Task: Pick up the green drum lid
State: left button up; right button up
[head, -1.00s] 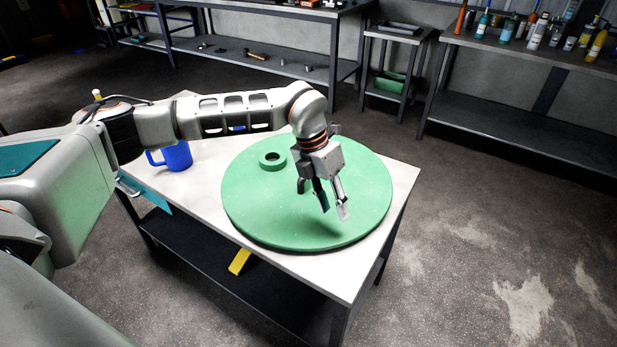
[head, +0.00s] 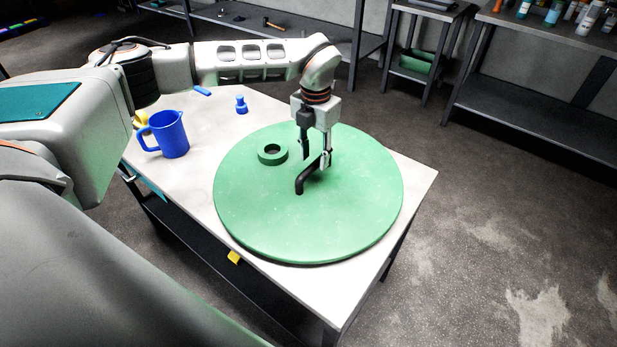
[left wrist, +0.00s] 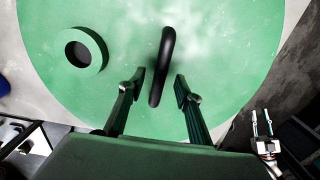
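The green drum lid (head: 250,215) lies flat on a light-topped table. It is a wide disc with a raised green ring (head: 272,152) and a black bar handle (head: 300,184) near its middle. My left gripper (head: 314,161) points down over the handle, its two fingers apart. In the left wrist view, the handle (left wrist: 163,62) runs up between and beyond the open fingertips (left wrist: 160,82), with a gap on each side. I cannot tell how far down the fingers reach. My right gripper (left wrist: 262,124) shows small at the lower right of the left wrist view, fingers apart and empty.
A blue jug (head: 170,136) and a small blue object (head: 241,104) stand on the table (head: 345,290) left of and behind the lid. A yellow piece (head: 234,257) shows at the front edge. Shelves and benches line the back; floor at right is clear.

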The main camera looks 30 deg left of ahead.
aim_at(315, 163)
pick_arm(q)
notch_tip(315, 163, down, 4)
jog(key=shift+f, duration=0.1)
grip_shut()
jog(key=shift+r, duration=0.2)
